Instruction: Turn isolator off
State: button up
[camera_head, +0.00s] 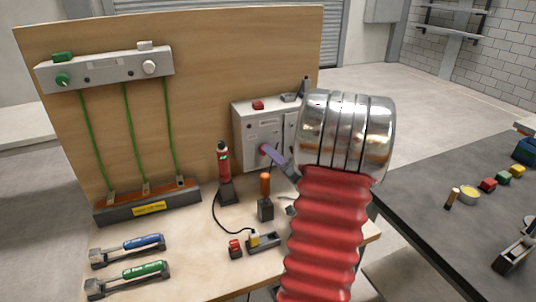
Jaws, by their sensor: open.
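A light grey control box (250,128) stands on the bench against the wooden back panel, with a red button (258,105) on top. It seems to be the isolator, though I cannot read its labels. A small red-pink knob (263,149) shows on its front. My arm, with red bellows and a silver wrist, hides the box's right part. My gripper (277,158) is mostly hidden behind the wrist; a purple-and-dark bar, seemingly one finger, reaches the knob. It is open, and I cannot tell whether it touches the knob. The switch position is hidden.
A grey bar with knobs (105,69) hangs at upper left, with green cables down to a dark terminal block (147,208). A red tool (223,163) and an orange-handled tool (265,187) stand before the box. A dark table (440,215) is right.

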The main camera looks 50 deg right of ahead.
jog(key=shift+x, duration=2)
jog(key=shift+c, duration=0.2)
